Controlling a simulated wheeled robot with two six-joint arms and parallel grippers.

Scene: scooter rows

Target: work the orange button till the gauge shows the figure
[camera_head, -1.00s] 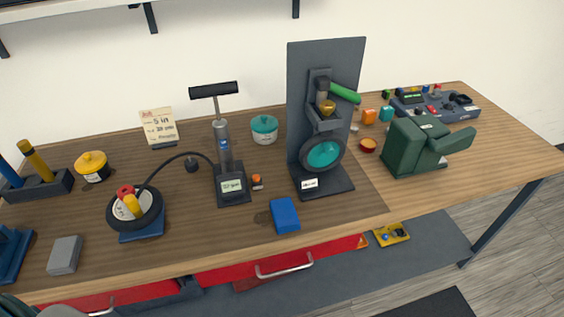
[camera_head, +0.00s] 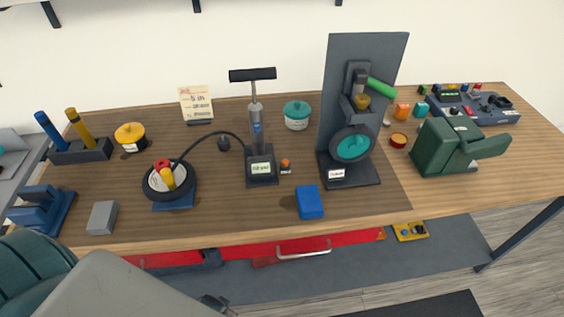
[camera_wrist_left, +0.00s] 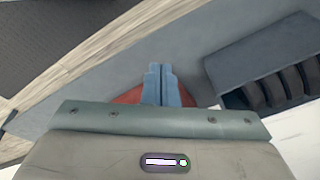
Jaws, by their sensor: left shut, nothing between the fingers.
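The small orange button (camera_head: 285,163) stands on the bench just right of the pump's base. The gauge (camera_head: 261,168) is a pale display on the base of the upright black-handled pump (camera_head: 257,130); its figure is too small to read. A cream card (camera_head: 196,104) with writing stands behind, its figure also unclear. My left arm comes in at the lower left of the head view, below the bench's front edge. In the left wrist view my left gripper (camera_wrist_left: 161,72) has its blue fingers together, with nothing between them, away from the button. My right gripper is not in view.
A black hose joins the pump to a small wheel (camera_head: 169,180) on the left. A blue block (camera_head: 310,202) lies in front of the button. A tall dark stand (camera_head: 365,90) rises to the right. A grey block (camera_head: 103,217) sits near the front edge.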

